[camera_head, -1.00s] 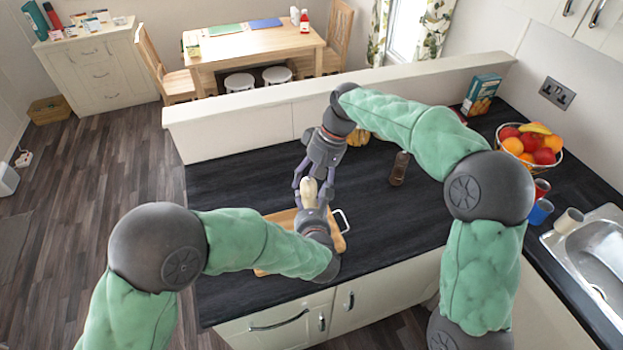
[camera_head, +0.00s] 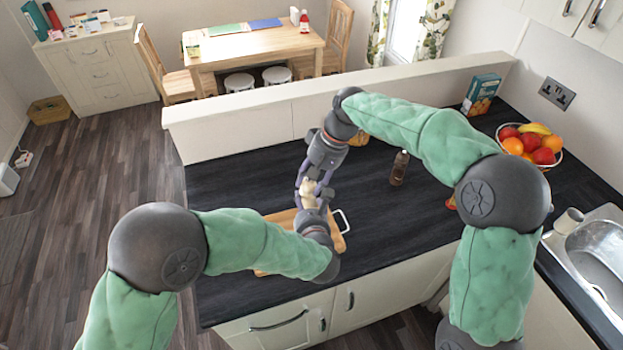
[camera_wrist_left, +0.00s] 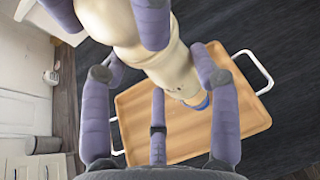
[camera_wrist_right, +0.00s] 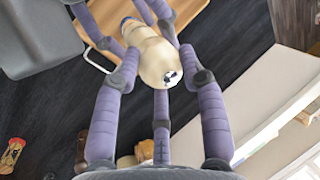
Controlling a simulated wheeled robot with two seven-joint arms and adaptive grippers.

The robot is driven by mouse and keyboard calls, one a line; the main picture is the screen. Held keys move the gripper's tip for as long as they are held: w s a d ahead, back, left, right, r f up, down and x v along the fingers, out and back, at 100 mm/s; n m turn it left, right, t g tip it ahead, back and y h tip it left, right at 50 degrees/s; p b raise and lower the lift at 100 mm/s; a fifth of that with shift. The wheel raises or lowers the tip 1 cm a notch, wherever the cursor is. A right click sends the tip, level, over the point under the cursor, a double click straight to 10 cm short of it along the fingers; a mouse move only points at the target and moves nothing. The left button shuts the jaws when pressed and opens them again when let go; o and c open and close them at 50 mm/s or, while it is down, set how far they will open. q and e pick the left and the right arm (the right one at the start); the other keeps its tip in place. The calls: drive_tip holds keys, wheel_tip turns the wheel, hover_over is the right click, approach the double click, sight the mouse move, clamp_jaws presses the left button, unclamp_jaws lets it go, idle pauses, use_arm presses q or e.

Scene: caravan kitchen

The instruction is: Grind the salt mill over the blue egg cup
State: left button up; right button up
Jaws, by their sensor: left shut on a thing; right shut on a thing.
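The salt mill (camera_head: 309,185) is cream and held above the wooden tray (camera_head: 283,219) on the dark counter. In the left wrist view the mill (camera_wrist_left: 160,60) slants, one end towards a small blue rim, the blue egg cup (camera_wrist_left: 201,103), just beyond it on the tray. I cannot tell whether they touch. My left gripper (camera_head: 310,200) is shut around the mill's body. My right gripper (camera_head: 312,177) is shut on its other end, whose round cap (camera_wrist_right: 165,70) with a dark centre shows in the right wrist view. In the head view the egg cup is hidden.
A dark bottle (camera_head: 400,167) stands right of the grippers. A fruit bowl (camera_head: 538,150) and a blue box (camera_head: 481,94) are at the back right, near the sink (camera_head: 597,250). A low white wall (camera_head: 240,128) bounds the counter's back. The counter left of the tray is clear.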

drive_tip(key=m, duration=0.2)
drive_tip(key=m+t, duration=0.1)
drive_tip(key=m, duration=0.1)
drive_tip(key=s+m+t, duration=0.1)
drive_tip(key=m, duration=0.1)
drive_tip(key=shift+a, duration=0.15)
drive_tip(key=m+t, duration=0.1)
drive_tip(key=m, duration=0.2)
drive_tip(key=m+h, duration=0.1)
drive_tip(key=m, duration=0.1)
drive_tip(key=shift+a+f+m+t+h, duration=0.1)
drive_tip(key=shift+a+m+t+h, duration=0.1)
drive_tip(key=shift+m+t+h, duration=0.15)
drive_tip(key=shift+m, duration=0.25)
drive_tip(key=o, duration=1.1)
drive_tip(key=shift+o, duration=0.2)
drive_tip(key=shift+w+d, duration=0.1)
drive_tip(key=shift+d+r, duration=0.1)
drive_tip(key=shift+r, duration=0.5)
drive_tip(key=v, duration=0.7)
drive_tip(key=shift+s, duration=0.2)
